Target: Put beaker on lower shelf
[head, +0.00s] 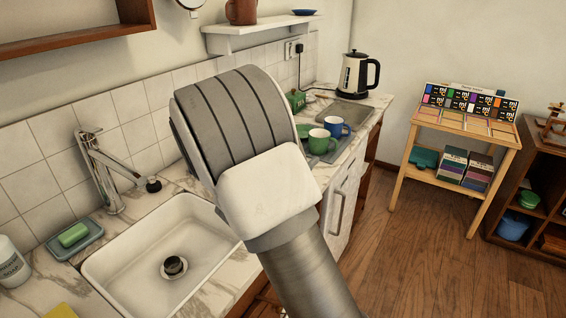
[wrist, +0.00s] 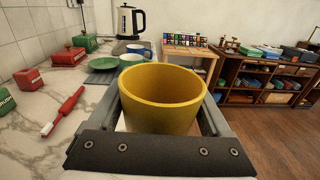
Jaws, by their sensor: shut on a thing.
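A yellow beaker (wrist: 160,117) stands upright between the two fingers of my gripper (wrist: 160,91) in the wrist view. My gripper is shut on it, and I see into its open top, which looks empty. In the head view my own wrist and arm cover the middle and hide the fingers and the beaker. A white wall shelf (head: 262,29) above the counter holds a brown jug and a blue dish. A brown wooden shelf (head: 75,43) shows at the upper left. I cannot tell which one is the lower shelf.
The marble counter (wrist: 35,125) holds several red containers and a red-handled tool (wrist: 63,111). A white sink (head: 130,262) is at the front. A wooden stand (head: 463,129) is across the floor.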

